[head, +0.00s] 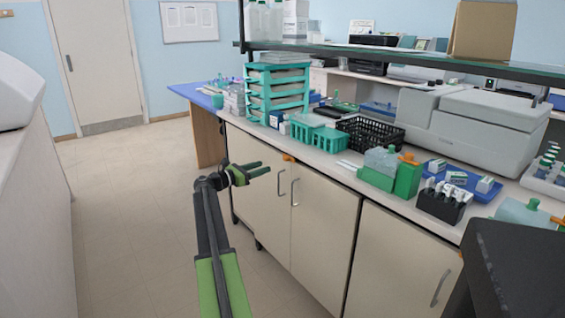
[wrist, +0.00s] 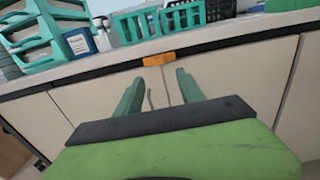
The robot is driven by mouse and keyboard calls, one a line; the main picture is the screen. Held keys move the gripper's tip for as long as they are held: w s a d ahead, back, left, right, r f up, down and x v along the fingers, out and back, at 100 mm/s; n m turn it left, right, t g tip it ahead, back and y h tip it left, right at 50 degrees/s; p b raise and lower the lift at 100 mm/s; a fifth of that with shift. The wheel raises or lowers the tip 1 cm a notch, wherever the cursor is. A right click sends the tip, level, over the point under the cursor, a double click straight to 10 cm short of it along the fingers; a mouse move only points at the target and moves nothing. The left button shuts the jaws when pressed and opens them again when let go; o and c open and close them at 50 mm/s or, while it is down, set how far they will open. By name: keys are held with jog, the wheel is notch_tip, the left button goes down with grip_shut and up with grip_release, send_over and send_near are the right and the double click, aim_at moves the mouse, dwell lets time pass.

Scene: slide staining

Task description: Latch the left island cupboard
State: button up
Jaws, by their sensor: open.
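The left island cupboard has two cream doors, a left door (head: 258,200) and a right door (head: 325,225), both looking closed, with two upright metal handles by their seam. A small orange latch (head: 287,157) sits at the top of the seam, under the counter edge; the wrist view shows it (wrist: 158,59) lying roughly crosswise. I cannot tell whether it is fastened. My gripper (head: 264,168) is open and empty in front of the left door, apart from the latch. In the wrist view its fingers (wrist: 159,76) point toward the seam, with the latch just beyond and above their tips.
The island counter (head: 330,165) carries teal baskets (head: 320,136), a black basket (head: 370,135), a teal drawer rack (head: 276,95) and a large grey machine (head: 480,125). Another cupboard door (head: 400,265) is to the right. Open floor (head: 130,200) lies left of my arm.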

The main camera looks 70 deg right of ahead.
aim_at(284, 160)
jog(key=x, duration=1.1)
grip_shut()
